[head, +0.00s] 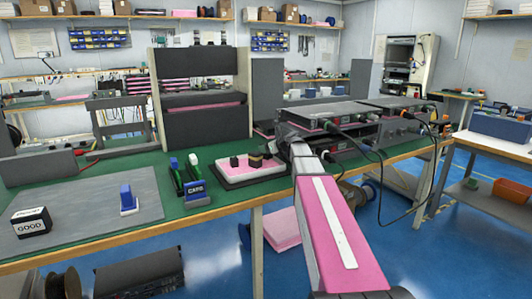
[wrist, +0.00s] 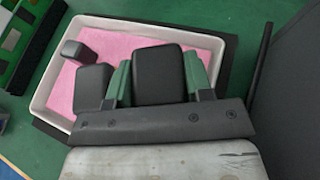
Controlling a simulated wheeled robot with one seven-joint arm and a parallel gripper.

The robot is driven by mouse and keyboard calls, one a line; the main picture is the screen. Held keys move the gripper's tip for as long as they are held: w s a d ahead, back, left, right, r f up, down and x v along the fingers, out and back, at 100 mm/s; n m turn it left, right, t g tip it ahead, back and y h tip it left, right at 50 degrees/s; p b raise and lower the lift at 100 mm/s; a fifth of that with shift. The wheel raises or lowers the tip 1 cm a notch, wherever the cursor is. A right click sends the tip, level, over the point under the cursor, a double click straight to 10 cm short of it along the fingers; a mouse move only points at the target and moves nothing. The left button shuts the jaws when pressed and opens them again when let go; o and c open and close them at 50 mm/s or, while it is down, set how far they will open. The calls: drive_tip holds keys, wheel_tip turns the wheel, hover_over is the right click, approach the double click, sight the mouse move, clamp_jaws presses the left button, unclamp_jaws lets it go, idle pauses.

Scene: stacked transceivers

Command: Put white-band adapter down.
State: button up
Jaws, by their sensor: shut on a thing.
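My gripper (wrist: 158,76) is shut on a black block-shaped adapter (wrist: 160,72), with a green-padded finger on each side of it. The held adapter is over the pink-lined white tray (wrist: 48,88). In the head view, a dark adapter with a pale band (head: 256,160) shows at the tray's right part, by the end of my arm; I cannot tell whether it touches the lining. No band shows on the held adapter in the wrist view. Another black piece (wrist: 92,86) sits on the tray left of my gripper, with a smaller black block (wrist: 73,50) beside it.
The tray is on a green bench. Upright green boards with white and blue ends (head: 194,180) stand close to its left. A grey mat (head: 85,215) holds a box marked GOOD (head: 32,222) and a blue piece (head: 128,198). Stacked grey units with cables (head: 335,113) stand at the right.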

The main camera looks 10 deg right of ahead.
drive_tip(key=shift+f, duration=0.85)
drive_tip(key=shift+f, duration=0.15)
drive_tip(key=o, duration=1)
drive_tip(key=v, duration=1.2)
drive_tip(key=shift+r, duration=0.2)
